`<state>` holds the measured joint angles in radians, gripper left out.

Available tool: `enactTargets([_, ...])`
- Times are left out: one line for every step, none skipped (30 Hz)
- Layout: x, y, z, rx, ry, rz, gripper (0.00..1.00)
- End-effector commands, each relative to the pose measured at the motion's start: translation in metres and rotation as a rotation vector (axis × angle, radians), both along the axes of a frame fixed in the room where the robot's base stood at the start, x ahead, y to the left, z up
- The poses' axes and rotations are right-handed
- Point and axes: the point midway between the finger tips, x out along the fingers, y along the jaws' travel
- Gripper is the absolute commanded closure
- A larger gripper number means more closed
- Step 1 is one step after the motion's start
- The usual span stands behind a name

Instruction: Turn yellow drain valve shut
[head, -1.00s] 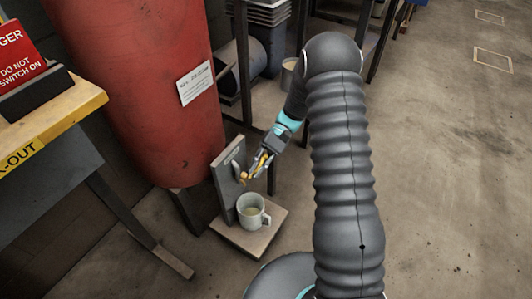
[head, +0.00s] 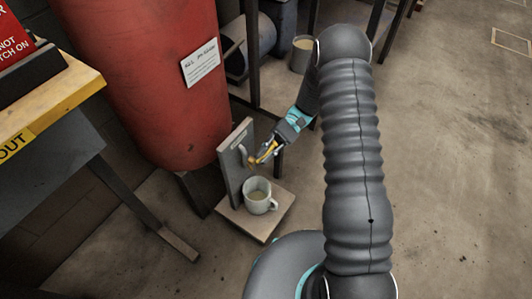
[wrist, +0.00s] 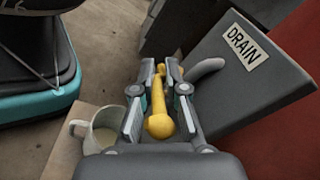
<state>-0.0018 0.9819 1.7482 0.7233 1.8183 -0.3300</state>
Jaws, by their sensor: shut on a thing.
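The yellow drain valve handle (wrist: 160,124) shows in the wrist view, running lengthwise between my gripper's fingers with its rounded end toward the camera. In the head view it is a small yellow piece (head: 253,162) in front of the grey upright plate (head: 235,163), mostly hidden by the fingers. A "DRAIN" label (wrist: 246,46) is on that plate in the wrist view. A grey curved spout (wrist: 208,70) is beside the handle. My gripper (wrist: 160,72) is shut on the handle, and it also shows in the head view (head: 264,153).
A pale mug (head: 258,203) with liquid in it stands on the small base (head: 240,221) below the valve. A red tank (head: 150,90) is behind the plate. A workbench (head: 60,100) is at left. A bucket (head: 301,55) stands behind my arm. Floor at right is clear.

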Motion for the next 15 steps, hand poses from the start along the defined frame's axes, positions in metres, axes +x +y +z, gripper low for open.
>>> enactTargets([0.0010,0.0011,-0.0017,-0.002,-0.005,-0.003,1.00])
enactTargets([0.0010,0.0012,-0.0017,-0.003,-0.005,-0.002,1.00])
enactTargets([0.0009,0.0012,-0.0017,-0.003,-0.005,-0.002,1.00])
enactTargets([0.0009,0.0013,-0.0018,-0.003,-0.005,-0.002,0.83])
enactTargets([0.0009,0.0014,-0.0017,-0.002,-0.004,-0.002,0.76])
enactTargets([0.0007,0.0014,-0.0015,-0.002,-0.004,-0.002,0.66])
enactTargets([0.0007,0.0012,-0.0015,-0.002,-0.004,-0.001,0.63])
enactTargets([0.0006,0.0012,-0.0013,-0.002,-0.004,-0.001,0.63])
enactTargets([0.0005,0.0010,-0.0012,-0.002,-0.004,-0.001,0.63])
enactTargets([0.0005,0.0009,-0.0011,-0.002,-0.004,-0.001,0.63])
enactTargets([0.0005,0.0008,-0.0010,-0.001,-0.003,-0.001,0.63])
enactTargets([0.0004,0.0007,-0.0009,-0.002,-0.002,-0.001,0.63])
enactTargets([0.0003,0.0006,-0.0009,-0.002,-0.002,-0.001,0.63])
enactTargets([0.0003,0.0006,-0.0008,-0.002,-0.002,-0.001,0.63])
enactTargets([0.0003,0.0005,-0.0002,-0.002,-0.002,-0.001,0.63])
